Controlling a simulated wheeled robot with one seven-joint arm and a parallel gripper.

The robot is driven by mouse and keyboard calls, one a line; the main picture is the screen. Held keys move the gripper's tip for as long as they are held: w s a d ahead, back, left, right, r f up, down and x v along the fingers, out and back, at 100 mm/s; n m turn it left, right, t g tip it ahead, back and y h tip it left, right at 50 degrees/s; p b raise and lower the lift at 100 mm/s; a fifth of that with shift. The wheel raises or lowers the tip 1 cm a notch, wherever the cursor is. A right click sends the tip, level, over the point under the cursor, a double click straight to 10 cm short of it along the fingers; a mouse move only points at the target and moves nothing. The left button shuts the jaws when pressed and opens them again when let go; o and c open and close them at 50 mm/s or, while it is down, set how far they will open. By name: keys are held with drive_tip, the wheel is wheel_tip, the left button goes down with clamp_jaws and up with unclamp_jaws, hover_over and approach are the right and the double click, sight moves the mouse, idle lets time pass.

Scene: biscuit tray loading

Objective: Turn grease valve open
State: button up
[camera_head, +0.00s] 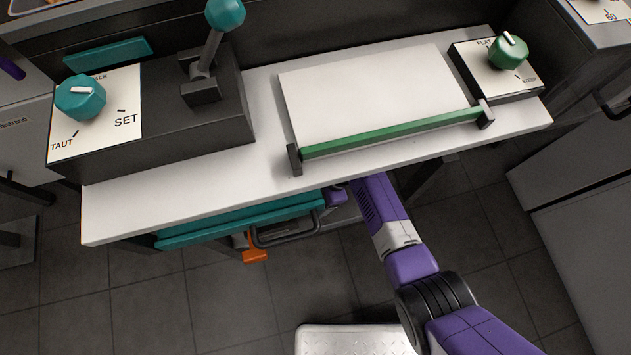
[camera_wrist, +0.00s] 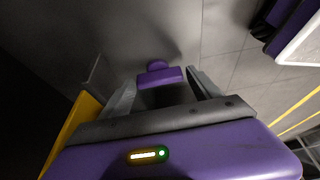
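In the wrist view, my gripper (camera_wrist: 160,77) is open. Its two grey fingers stand apart on either side of a small purple handle-like piece (camera_wrist: 158,74) with a rounded end, in front of a dark grey surface. The piece lies near the fingertips; I cannot tell whether it touches either finger. No label shows, so I cannot tell for sure that it is the grease valve. In the head view, my arm reaches under the white worktop, which hides my gripper.
The white worktop (camera_head: 190,190) carries a teal knob (camera_head: 80,97), a teal-tipped lever (camera_head: 212,50), a green bar (camera_head: 390,133) and a green knob (camera_head: 508,52). Under its front edge are a teal panel (camera_head: 235,222), a dark handle (camera_head: 287,238) and an orange piece (camera_head: 255,252).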

drive_tip(key=shift+r, duration=0.1)
drive_tip(key=p+v, duration=0.3)
drive_tip(key=v, duration=0.4)
drive_tip(key=shift+d+r, duration=0.2)
drive_tip(key=shift+r, duration=0.05)
idle(0.4)
